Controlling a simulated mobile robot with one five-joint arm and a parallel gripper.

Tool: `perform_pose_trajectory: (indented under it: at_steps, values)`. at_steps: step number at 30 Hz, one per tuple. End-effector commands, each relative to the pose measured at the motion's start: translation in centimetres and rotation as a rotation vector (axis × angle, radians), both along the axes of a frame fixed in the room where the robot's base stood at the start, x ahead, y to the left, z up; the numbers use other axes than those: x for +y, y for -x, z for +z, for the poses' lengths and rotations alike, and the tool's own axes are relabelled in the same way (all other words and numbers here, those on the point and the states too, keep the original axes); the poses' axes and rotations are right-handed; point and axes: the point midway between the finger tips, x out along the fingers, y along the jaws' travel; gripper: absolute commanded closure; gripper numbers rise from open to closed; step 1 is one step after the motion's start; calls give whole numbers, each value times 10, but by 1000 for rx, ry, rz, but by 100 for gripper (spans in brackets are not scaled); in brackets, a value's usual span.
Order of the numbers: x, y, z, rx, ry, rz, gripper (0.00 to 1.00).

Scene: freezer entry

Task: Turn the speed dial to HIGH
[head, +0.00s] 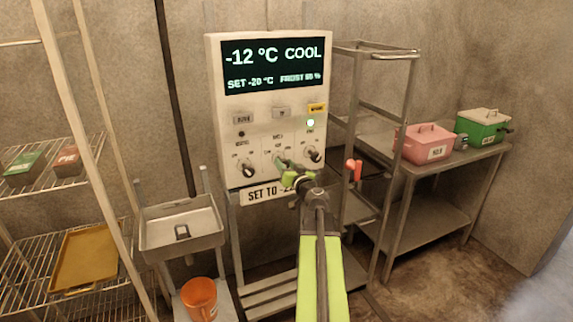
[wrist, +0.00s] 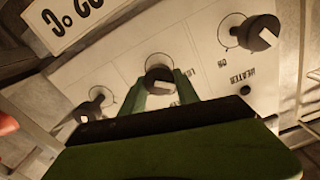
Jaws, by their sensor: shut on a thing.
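A white control panel (head: 226,120) carries three dark dials in a row low on its face. The left dial (head: 246,168) is marked HEATER in the wrist view; the other labels are too small to read, so I cannot tell which is the speed dial. My gripper (head: 283,163) reaches the middle dial and is shut on it. In the wrist view, where the panel appears upside down, the green fingers stand on either side of the middle dial (wrist: 160,77). The right dial (head: 313,154) is free. The fingers hide part of the middle dial, and its setting is unclear.
The panel's screen (head: 272,64) reads -12 °C COOL, SET -20 °C. A sign (head: 260,196) hangs below the dials. A metal rack and a table (head: 440,176) with pink (head: 424,143) and green (head: 484,126) boxes stand right.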

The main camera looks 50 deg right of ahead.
Motion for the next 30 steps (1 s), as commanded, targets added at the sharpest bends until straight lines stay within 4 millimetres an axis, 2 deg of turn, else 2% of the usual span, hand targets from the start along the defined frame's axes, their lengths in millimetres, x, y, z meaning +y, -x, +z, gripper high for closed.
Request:
perform_pose_trajectory:
  at_steps: [1, 4, 14, 30]
  values:
    - [-15, -5, 0, 1, 1, 1, 100]
    - [-6, -1, -1, 0, -3, -4, 100]
    - [-2, 1, -1, -44, -112, -6, 100]
    - [-3, 2, -3, -231, -563, -4, 100]
